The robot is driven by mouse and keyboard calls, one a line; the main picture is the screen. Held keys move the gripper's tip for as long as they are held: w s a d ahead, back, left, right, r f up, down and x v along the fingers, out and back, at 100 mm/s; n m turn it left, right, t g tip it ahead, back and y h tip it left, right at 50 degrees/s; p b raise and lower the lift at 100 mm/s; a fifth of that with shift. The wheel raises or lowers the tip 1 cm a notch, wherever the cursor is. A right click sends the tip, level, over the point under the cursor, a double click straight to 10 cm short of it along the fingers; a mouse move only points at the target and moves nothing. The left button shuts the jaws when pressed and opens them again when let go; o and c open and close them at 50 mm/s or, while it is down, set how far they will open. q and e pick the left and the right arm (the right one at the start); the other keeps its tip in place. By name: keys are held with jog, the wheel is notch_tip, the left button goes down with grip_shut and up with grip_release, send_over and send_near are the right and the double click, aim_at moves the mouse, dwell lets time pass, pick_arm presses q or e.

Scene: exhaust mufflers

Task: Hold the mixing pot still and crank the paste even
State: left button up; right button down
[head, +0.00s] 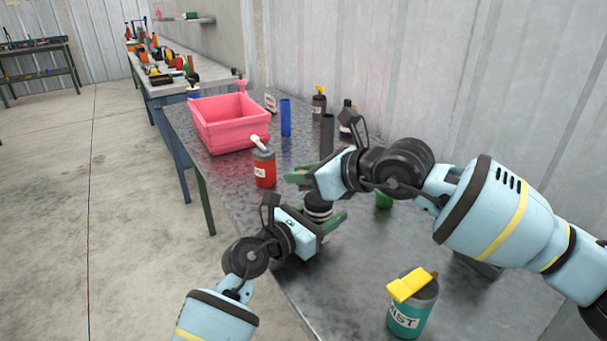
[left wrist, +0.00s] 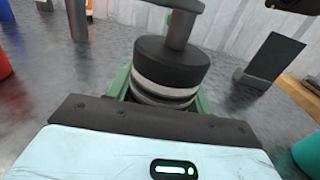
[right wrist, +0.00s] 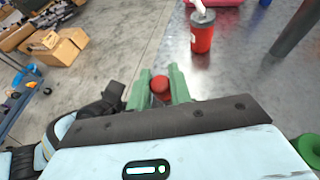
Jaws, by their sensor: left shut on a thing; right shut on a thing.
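The mixing pot (head: 318,207), dark with a pale band, stands upright on the metal table. In the left wrist view the pot (left wrist: 165,70) sits between the green fingers of my left gripper (left wrist: 162,98), which is shut around it. A grey shaft and crank arm (left wrist: 180,28) rise from its top. My right gripper (right wrist: 161,90) is shut on a red crank knob (right wrist: 160,84), above and beside the pot. In the head view my right gripper (head: 298,178) hides the knob and most of the crank. The paste inside is not visible.
A red bottle (head: 264,168) and a pink bin (head: 230,125) stand behind the pot. A blue cylinder (head: 285,118) and dark cylinder (head: 327,135) stand further back. A green item (head: 384,199) lies to the right. A teal can (head: 408,318) with yellow top stands at the front.

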jog(key=shift+w+a+f+m+t+h, duration=0.1)
jog(key=shift+w+f+m+t+h, duration=0.05)
jog(key=shift+m+t+h, duration=0.35)
jog(key=shift+w+a+f+m+t+h, duration=0.1)
jog(key=shift+m+t+h, duration=0.2)
jog(key=shift+m+t, duration=0.3)
jog(key=shift+d, duration=0.1)
jog(key=shift+w+r+m+t+h, duration=0.1)
jog(key=shift+w+m+t+h, duration=0.05)
jog(key=shift+m+t+h, duration=0.3)
jog(key=c, duration=1.3)
grip_release()
jog(key=shift+r, duration=0.1)
jog(key=v, duration=1.2)
jog(key=shift+d, duration=0.15)
jog(key=shift+w, duration=0.1)
